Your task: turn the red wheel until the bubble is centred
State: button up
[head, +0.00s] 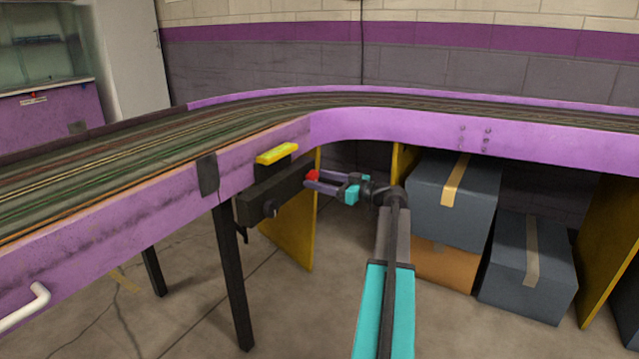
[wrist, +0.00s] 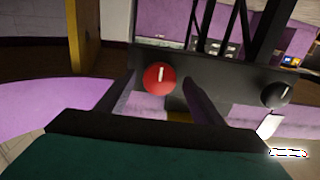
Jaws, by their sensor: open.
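The red wheel (head: 313,177) sits at the right end of a dark bar under the purple track edge. In the wrist view the red wheel (wrist: 160,78) is round with a white mark that stands nearly upright. My gripper (head: 309,180) is open, its two fingers reaching to the wheel. In the wrist view the fingers lie left and right of the wheel, with a gap visible at the right; contact cannot be told. A yellow level (head: 277,153) sits on top of the dark bar (head: 262,204). Its bubble cannot be made out.
A black knob (wrist: 277,94) with a white mark is on the same bar. The purple track (head: 400,125) runs above. Dark boxes (head: 455,200) stand under the track at the right, and a yellow panel (head: 290,235) stands behind the bar. A black leg (head: 232,275) is at the left.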

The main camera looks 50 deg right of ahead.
jog(key=c, duration=1)
jog(key=shift+a, duration=0.3)
jog(key=shift+c, duration=0.2)
jog(key=shift+d, duration=0.15)
jog(key=shift+c, duration=0.2)
jog(key=shift+m+p, duration=0.3)
jog(key=shift+p, duration=0.05)
